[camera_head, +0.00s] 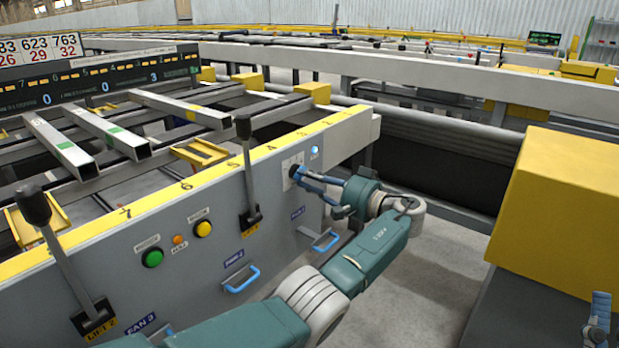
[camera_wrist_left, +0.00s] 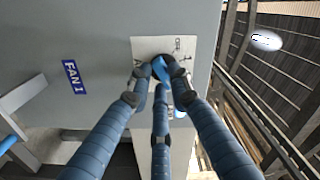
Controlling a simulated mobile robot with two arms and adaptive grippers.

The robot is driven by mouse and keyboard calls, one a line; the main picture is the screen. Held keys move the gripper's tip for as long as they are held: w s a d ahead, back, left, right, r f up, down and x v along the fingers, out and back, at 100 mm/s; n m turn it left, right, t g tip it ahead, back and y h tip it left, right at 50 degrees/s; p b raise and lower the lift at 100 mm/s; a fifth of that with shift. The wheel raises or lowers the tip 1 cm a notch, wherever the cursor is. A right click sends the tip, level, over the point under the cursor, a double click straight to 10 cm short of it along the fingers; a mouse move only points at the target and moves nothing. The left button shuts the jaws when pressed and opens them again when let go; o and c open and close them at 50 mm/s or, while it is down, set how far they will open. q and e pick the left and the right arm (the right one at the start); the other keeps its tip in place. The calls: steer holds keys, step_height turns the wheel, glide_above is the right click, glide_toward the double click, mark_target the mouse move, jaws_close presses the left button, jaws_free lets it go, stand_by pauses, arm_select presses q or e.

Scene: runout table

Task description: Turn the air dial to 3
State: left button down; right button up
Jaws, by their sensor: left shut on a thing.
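The air dial's white plate (camera_head: 289,172) is on the grey panel's right end and also shows in the left wrist view (camera_wrist_left: 146,46). My left gripper (camera_head: 299,174) reaches it from the right, with its fingers at the plate. My right gripper (camera_head: 597,322) shows only partly at the bottom right corner, away from the panel.
A FAN 1 label (camera_wrist_left: 75,76) is beside the plate. Black levers (camera_head: 247,175) and (camera_head: 62,250), a green button (camera_head: 152,258), a yellow button (camera_head: 202,229) and blue handles (camera_head: 241,279) stick out from the panel. A yellow block (camera_head: 560,215) stands at right.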

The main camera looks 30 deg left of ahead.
stand_by(0.3)
arm_select(q)
steer(key=c, duration=1.6)
jaws_free()
steer(key=shift+o, duration=0.2)
steer(key=s+d, duration=0.1)
steer(key=d, duration=1.1)
